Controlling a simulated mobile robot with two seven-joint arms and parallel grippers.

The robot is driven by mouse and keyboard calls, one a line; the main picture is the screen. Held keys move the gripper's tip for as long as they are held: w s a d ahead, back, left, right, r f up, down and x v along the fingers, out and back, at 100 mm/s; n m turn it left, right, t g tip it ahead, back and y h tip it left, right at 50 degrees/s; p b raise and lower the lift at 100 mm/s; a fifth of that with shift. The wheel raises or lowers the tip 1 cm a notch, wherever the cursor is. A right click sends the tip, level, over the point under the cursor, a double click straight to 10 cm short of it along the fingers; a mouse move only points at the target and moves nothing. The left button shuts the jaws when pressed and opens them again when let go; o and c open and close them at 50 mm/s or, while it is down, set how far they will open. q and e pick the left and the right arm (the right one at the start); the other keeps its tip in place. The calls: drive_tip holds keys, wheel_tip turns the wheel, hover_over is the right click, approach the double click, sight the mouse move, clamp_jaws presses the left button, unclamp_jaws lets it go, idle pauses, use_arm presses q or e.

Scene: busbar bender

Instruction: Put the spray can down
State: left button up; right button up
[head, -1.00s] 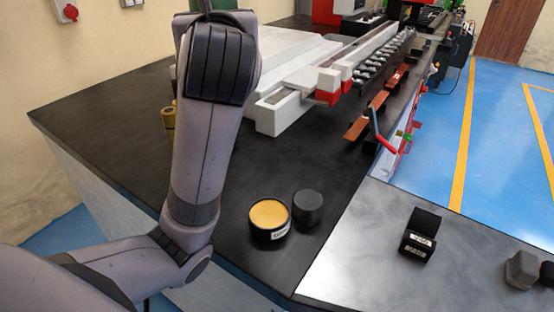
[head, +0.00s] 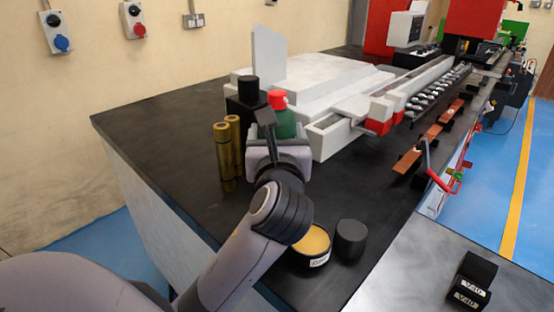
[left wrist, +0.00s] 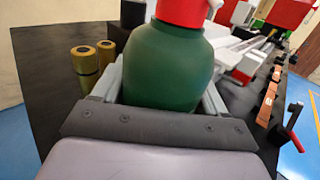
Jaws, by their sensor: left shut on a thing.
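The spray can is a green bottle-shaped can with a red top (head: 284,122). It stands upright above the far part of the black bench in the head view, partly hidden behind my left gripper (head: 278,150). In the left wrist view the can (left wrist: 168,65) fills the middle, and the fingers of my left gripper (left wrist: 165,95) lie on both sides of it, shut on it. The can's base is hidden, so I cannot tell whether it touches the bench. My right gripper is not in view.
Two brass cylinders (head: 228,150) and a black block (head: 245,95) stand close left of the can. The white machine bed (head: 330,85) is just right. An open yellow tin (head: 312,243) and a black cylinder (head: 350,240) stand nearer. The bench's left part (head: 150,130) is clear.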

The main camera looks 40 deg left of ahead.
use_arm(q)
drive_tip(key=shift+f+b, duration=0.45)
drive_tip(key=shift+f, duration=1.65)
drive_tip(key=o, duration=1.3)
drive_tip(key=shift+f, duration=0.2)
drive_tip(key=shift+r, duration=0.15)
